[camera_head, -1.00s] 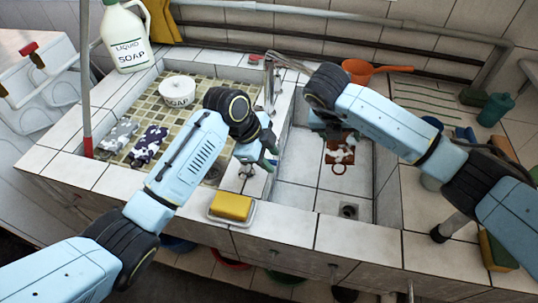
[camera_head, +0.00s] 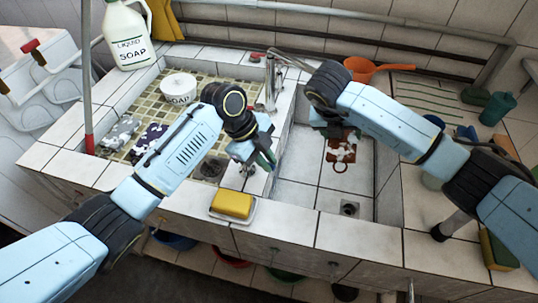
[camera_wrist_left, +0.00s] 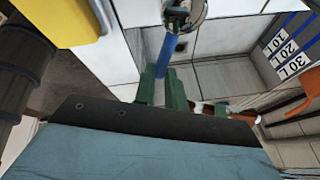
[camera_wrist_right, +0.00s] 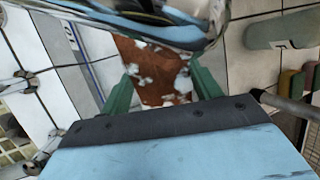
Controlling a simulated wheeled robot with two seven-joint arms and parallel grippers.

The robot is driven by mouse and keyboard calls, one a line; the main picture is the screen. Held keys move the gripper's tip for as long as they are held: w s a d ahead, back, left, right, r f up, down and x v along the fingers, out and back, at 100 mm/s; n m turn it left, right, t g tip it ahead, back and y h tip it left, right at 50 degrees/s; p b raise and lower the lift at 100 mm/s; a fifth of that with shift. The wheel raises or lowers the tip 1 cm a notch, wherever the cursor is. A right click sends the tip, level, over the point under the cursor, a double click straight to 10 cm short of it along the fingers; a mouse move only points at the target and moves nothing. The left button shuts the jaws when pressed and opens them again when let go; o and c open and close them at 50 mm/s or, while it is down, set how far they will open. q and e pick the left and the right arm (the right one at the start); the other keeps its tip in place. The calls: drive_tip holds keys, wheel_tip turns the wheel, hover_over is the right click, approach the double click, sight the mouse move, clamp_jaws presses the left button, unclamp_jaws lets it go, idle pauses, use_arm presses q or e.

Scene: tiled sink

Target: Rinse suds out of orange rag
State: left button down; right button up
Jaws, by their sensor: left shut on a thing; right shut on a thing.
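The orange-brown rag (camera_head: 341,150) with white suds patches hangs in the right basin, below my right gripper (camera_head: 326,128). In the right wrist view the rag (camera_wrist_right: 152,72) shows between the green fingers, which hold it; the exact grip is partly hidden. A metal spout (camera_wrist_right: 205,35) crosses above the rag in that view. My left gripper (camera_head: 262,160) is at the divider between the basins. In the left wrist view its green fingers (camera_wrist_left: 162,88) are shut on a blue tap handle (camera_wrist_left: 166,52) on a metal fitting. I cannot make out running water.
A yellow sponge (camera_head: 232,205) on a dish sits on the front ledge. The left basin holds a soap tub (camera_head: 179,88) and patterned cloths (camera_head: 149,143). An orange dipper (camera_head: 362,70) lies behind.

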use_arm(q)
drive_tip(key=c, duration=1.5)
unclamp_jaws()
drive_tip(key=shift+o, duration=0.2)
drive_tip(key=shift+r, duration=0.1)
drive_tip(key=v, duration=1.2)
